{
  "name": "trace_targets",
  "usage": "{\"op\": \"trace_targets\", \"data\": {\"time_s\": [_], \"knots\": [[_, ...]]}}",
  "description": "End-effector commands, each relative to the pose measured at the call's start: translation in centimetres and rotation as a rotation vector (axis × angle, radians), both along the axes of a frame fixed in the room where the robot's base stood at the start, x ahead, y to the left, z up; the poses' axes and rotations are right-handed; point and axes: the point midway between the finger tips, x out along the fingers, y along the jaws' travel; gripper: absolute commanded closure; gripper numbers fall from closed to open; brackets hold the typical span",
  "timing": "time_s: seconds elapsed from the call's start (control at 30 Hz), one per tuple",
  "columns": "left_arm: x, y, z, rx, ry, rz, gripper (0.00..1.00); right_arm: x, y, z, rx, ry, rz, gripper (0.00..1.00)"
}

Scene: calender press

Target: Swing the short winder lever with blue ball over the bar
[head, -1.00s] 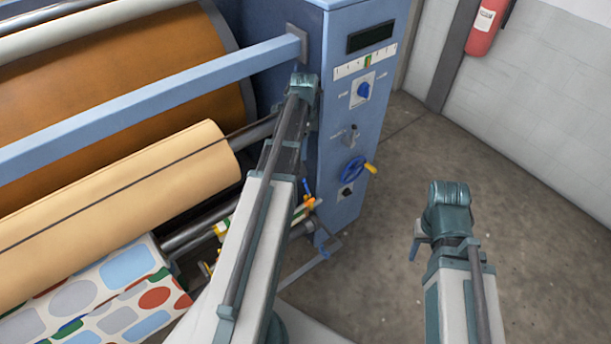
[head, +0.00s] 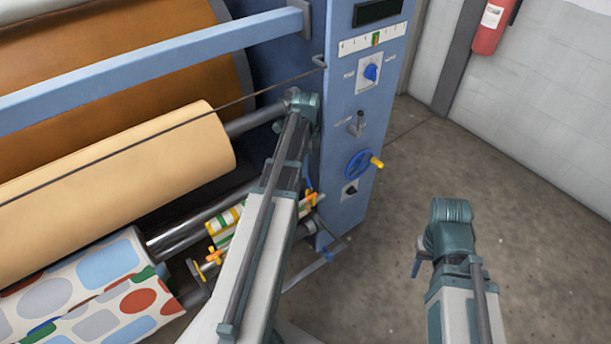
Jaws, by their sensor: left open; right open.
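The winder is at the lower left of the press, by the printed roll (head: 100,275). Several orange-ended parts (head: 213,256) and a green-yellow striped piece (head: 225,222) show there. A small blue piece (head: 308,181) shows just right of my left arm; I cannot tell whether it belongs to the lever. No blue ball on a short lever shows clearly. My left arm crosses in front of the winder's right end and hides part of it. Both arms show their links and upper joints; neither pair of fingertips can be made out.
A light blue rail (head: 150,75) crosses above the cream roll (head: 120,190). The blue control column (head: 350,215) carries a blue handwheel (head: 358,164) with a yellow grip and a blue knob (head: 371,72). Open floor (head: 400,215) lies right of it. A fire extinguisher (head: 490,27) hangs behind.

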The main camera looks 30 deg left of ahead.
Motion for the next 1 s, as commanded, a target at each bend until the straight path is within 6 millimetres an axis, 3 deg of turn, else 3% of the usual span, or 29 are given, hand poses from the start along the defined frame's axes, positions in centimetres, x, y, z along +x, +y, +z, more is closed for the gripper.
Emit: {"op": "trace_targets", "data": {"time_s": [0.1,0.43,0.7,1.0], "knots": [[-0.05,-0.04,-1.33,0.0,0.0,0.0,0.5,0.0,0.0,-1.33,0.0,0.0,0.0,0.5],[-0.05,-0.04,-1.33,0.0,0.0,0.0,0.5,0.0,0.0,-1.33,0.0,0.0,0.0,0.5],[-0.06,-0.03,-1.34,0.0,0.0,0.0,0.99,0.0,0.0,-1.34,0.0,0.0,0.0,0.5],[-0.09,-0.07,-1.34,0.001,0.0,0.0,1.0,0.0,0.0,-1.33,0.0,0.0,0.0,0.5]]}}
